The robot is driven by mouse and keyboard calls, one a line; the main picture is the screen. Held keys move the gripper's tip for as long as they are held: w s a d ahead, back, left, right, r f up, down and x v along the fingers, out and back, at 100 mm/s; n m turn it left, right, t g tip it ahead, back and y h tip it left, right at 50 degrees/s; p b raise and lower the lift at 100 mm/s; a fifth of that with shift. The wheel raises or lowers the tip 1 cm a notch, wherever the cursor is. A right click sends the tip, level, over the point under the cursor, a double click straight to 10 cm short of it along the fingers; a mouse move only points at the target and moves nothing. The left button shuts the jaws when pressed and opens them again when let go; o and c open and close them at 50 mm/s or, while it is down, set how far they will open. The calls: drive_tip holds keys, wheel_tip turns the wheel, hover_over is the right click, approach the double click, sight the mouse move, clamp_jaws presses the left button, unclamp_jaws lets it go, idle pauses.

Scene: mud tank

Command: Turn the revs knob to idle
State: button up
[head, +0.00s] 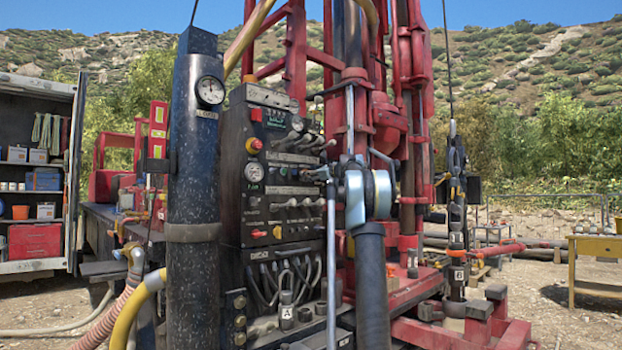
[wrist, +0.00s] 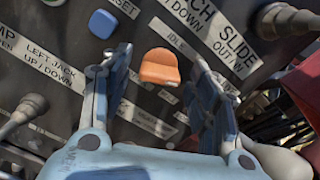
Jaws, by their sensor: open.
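In the wrist view an orange knob (wrist: 160,67) sits on the dark control panel, with a white "IDLE" label (wrist: 174,36) just above and to its right. I take it for the revs knob. My gripper (wrist: 159,82) is open, with one finger to the left of the knob and one to the right. Gaps show on both sides, and the fingers do not visibly grip it. In the head view the control panel (head: 238,200) stands on the rig. I cannot make out this knob or my fingers clearly there.
A blue knob (wrist: 103,23) is up and left of the orange one. Grey levers (wrist: 22,115) stand at the left, and another (wrist: 287,22) at the upper right. In the head view a black cylinder with a gauge (head: 210,90) stands left of the panel.

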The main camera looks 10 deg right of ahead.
drive_tip(key=c, duration=1.1)
drive_tip(key=shift+o, duration=0.2)
drive_tip(key=shift+n, duration=0.3)
drive_tip(key=n, duration=1.2)
drive_tip(key=shift+s, duration=0.1)
drive_tip(key=o, duration=1.1)
drive_tip(key=shift+f, duration=0.1)
drive_tip(key=shift+c, duration=0.2)
